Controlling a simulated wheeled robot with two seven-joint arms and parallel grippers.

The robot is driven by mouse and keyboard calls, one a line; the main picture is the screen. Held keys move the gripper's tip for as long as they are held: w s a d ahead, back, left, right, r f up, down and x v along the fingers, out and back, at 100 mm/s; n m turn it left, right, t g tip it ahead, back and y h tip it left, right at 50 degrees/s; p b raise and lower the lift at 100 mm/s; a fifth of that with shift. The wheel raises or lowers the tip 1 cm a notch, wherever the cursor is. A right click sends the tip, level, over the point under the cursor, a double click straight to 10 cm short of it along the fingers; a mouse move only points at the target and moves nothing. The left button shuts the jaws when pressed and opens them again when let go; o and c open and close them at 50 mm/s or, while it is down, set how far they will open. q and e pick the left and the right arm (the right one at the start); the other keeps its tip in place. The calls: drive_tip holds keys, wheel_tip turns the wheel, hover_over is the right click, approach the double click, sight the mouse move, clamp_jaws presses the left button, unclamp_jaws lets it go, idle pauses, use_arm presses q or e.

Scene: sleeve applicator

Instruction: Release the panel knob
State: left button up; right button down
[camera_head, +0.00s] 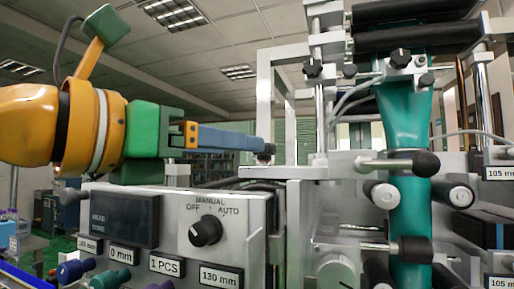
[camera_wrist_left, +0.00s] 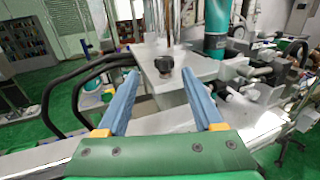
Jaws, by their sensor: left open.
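The control panel (camera_head: 177,220) carries a black selector knob (camera_head: 206,231) below the labels OFF, MANUAL and AUTO. I cannot tell exactly which label it points to. My left gripper (camera_head: 262,148) reaches in from the left above the control box, higher than the selector knob and apart from it. In the left wrist view the gripper's (camera_wrist_left: 161,78) blue fingers are spread with nothing between them. A small black knob (camera_wrist_left: 164,65) on a light grey plate (camera_wrist_left: 180,82) shows between and just beyond the fingertips. I cannot tell whether it is the selector knob. My right gripper is not seen.
A dark display (camera_head: 124,218) is beside the selector knob, with labels and coloured knobs below. The machine frame (camera_head: 265,110) stands right of the left fingertips. Green film (camera_head: 408,130) runs down between rollers. Black hoses (camera_wrist_left: 85,75) curve beside the left finger.

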use_arm(q)
drive_tip(key=w+d+p, duration=0.2)
drive_tip(key=w+d, duration=0.1)
drive_tip(key=w+d+p, duration=0.1)
drive_tip(key=d, duration=0.1)
drive_tip(key=shift+w+d+r, duration=0.1)
drive_tip(key=shift+w+r, duration=0.05)
drive_tip(key=shift+r, duration=0.15)
drive_tip(key=shift+w+f, duration=0.15)
drive_tip(key=shift+w, duration=0.1)
drive_tip(key=shift+w+a+f, duration=0.15)
drive_tip(key=shift+w+a, duration=0.15)
drive_tip(key=shift+w, duration=0.05)
drive_tip(key=shift+s+d, duration=0.1)
drive_tip(key=shift+s, duration=0.05)
clamp_jaws()
